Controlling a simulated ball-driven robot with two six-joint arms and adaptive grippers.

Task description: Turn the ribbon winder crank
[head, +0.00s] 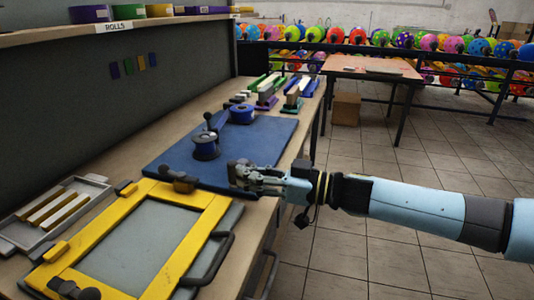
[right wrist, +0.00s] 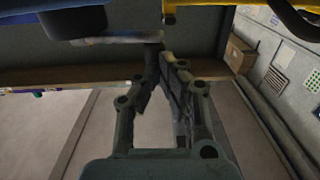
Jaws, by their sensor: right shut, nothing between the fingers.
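The ribbon winder stands on a blue board (head: 222,160) on the bench. My left gripper is out of view.
A yellow frame (head: 88,238) with dark clamps lies in front of the board. A grey tray (head: 22,238) with wooden strips is at the left. Several small tools (head: 268,90) stand behind the board. A shelf (head: 60,38) overhangs the left side.

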